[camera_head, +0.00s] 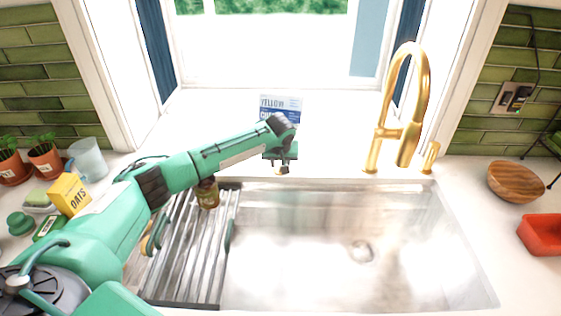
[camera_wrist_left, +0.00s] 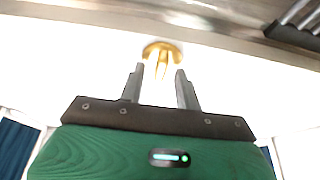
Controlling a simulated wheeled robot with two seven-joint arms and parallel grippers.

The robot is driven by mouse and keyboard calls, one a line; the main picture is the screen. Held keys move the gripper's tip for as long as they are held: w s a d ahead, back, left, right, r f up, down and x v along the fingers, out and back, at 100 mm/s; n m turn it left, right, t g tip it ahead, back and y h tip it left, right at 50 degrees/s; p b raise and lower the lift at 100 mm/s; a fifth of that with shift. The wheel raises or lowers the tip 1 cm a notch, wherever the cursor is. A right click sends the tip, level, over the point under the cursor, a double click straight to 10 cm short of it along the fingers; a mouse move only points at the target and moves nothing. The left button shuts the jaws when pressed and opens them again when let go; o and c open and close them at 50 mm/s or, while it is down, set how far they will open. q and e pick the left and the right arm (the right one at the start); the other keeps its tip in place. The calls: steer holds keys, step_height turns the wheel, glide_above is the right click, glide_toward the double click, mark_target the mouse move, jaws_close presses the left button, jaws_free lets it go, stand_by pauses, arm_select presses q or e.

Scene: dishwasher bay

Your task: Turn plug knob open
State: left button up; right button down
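The plug knob is a small gold round base with a narrow handle (camera_wrist_left: 162,52) in the left wrist view. It sits on the white counter behind the sink, and in the head view it is mostly hidden under my left gripper (camera_head: 281,163). In the left wrist view the two fingertips of my left gripper (camera_wrist_left: 160,76) are apart, with the near end of the gold handle in line with the gap between them. A gap shows on each side, and the fingers do not appear closed on it. My right gripper is not in view.
The steel sink (camera_head: 330,235) lies in front, with a drying rack (camera_head: 185,270) and a jar (camera_head: 207,194) at its left. A gold faucet (camera_head: 372,150) stands right of my gripper. A blue and white box (camera_head: 283,104) stands behind my left wrist.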

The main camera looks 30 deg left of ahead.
arm_select(q)
jaws_close()
